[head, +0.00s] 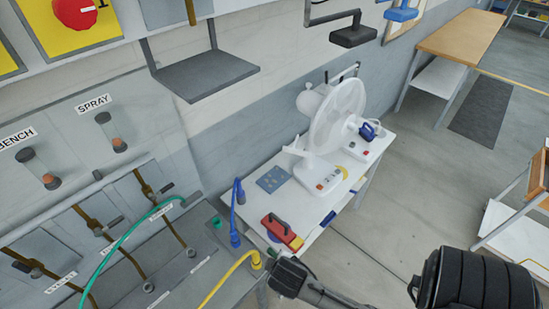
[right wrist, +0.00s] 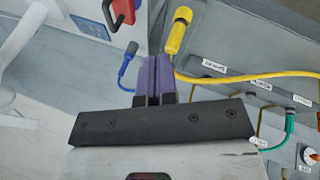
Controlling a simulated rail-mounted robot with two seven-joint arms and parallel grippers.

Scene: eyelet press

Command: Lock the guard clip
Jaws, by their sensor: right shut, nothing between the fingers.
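A white fan with a round guard (head: 338,112) stands on a white table (head: 365,180) in the head view. I cannot make out the guard clip at this size. My right gripper (head: 277,266) is low in the head view, in front of the table's near end and well apart from the fan. In the right wrist view its purple fingers (right wrist: 155,78) are together with nothing between them. They point toward the area between the yellow and blue plugs. Only a slice of white fan parts (right wrist: 20,35) shows at that view's left edge. My left gripper is not in view.
The fan base (head: 320,175), a blue pad (head: 272,179), a red block with a black handle (head: 284,231) and a blue item (head: 370,130) are on the table.

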